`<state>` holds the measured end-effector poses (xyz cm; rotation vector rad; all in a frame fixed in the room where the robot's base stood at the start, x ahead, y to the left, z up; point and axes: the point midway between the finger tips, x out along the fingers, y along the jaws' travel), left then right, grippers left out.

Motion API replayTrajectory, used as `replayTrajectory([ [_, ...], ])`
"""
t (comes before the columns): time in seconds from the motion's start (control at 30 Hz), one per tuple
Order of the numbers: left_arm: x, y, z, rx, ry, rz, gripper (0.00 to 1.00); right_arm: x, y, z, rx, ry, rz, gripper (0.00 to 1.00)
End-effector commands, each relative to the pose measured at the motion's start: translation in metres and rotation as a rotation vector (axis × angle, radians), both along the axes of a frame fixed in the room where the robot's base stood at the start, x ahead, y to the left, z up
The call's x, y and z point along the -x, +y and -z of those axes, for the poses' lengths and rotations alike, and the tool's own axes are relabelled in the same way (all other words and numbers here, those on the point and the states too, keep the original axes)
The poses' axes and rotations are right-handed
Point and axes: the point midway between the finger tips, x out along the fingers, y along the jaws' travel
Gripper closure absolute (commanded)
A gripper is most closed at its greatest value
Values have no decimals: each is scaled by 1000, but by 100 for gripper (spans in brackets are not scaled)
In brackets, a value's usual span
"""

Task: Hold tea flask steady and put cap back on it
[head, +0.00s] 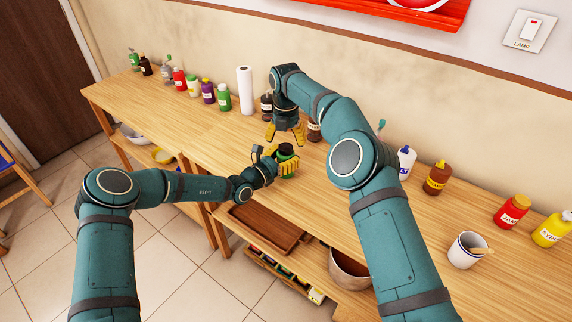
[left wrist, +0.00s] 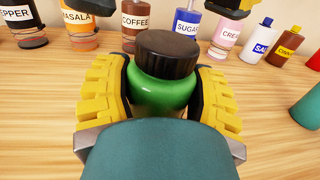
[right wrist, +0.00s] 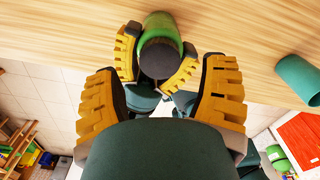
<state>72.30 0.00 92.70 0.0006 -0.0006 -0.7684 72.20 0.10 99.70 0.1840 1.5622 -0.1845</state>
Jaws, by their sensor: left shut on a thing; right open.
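The tea flask is a green bottle (left wrist: 160,95) standing upright on the wooden counter. A dark ribbed cap (left wrist: 166,54) sits on top of it and looks level in the left wrist view. My left gripper (head: 287,166) is shut around the flask's body, one yellow finger on each side. My right gripper (head: 285,135) is open and empty, with its fingers pointing down above and behind the flask. In the right wrist view the flask (right wrist: 158,25) and the dark cap (right wrist: 159,58) lie beyond the right gripper's spread fingers (right wrist: 163,75), apart from them.
Labelled jars, including the coffee jar (left wrist: 135,20) and sugar bottle (left wrist: 185,24), stand behind the flask. A teal tapered cylinder (right wrist: 298,80) stands to one side. A white paper roll (head: 245,90) stands at the back. The counter (head: 225,133) left of the flask is clear.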

Motion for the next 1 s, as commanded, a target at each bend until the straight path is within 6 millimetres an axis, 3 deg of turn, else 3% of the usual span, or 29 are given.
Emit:
replayTrajectory([
  [0.23,0,0,0,0,0,0,100,0,0,28,0,2,1,28],
  [0.63,0,0,0,0,0,0,100,0,0,32,0,0,1,28],
  [0.67,0,0,0,0,0,0,100,0,0,32,0,1,1,34],
  [0.8,0,0,0,0,0,0,100,0,0,32,0,0,1,83],
  [0.87,0,0,0,0,0,0,100,0,0,32,0,1,1,100],
  [1.0,0,0,0,0,0,0,100,0,0,32,0,1,1,100],
])
